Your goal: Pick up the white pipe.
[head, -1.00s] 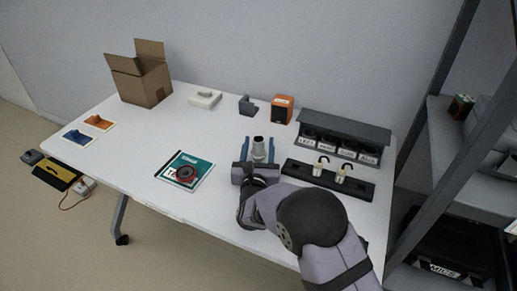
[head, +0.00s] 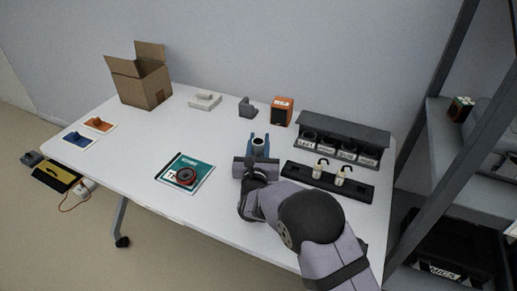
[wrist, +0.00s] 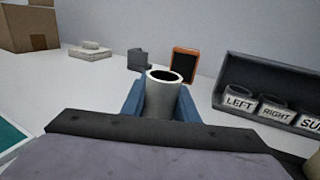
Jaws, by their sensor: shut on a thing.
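The white pipe (wrist: 163,103) stands upright on the table in the wrist view, its dark open end facing up. In the head view only its upper part (head: 258,140) shows, and my gripper hides the rest. My gripper (head: 259,146) has its two blue fingers on either side of the pipe, touching it. In the wrist view the fingers (wrist: 161,101) are shut on the pipe. The pipe's lower end is hidden by my gripper's body, so I cannot tell whether it touches the table.
A dark rack with labelled cups (head: 341,143) and a black holder with two white hooked pieces (head: 329,181) stand to the right. An orange speaker (head: 282,112) and a grey block (head: 247,107) are behind. A teal book (head: 199,163) lies left; a cardboard box (head: 143,84) stands far left.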

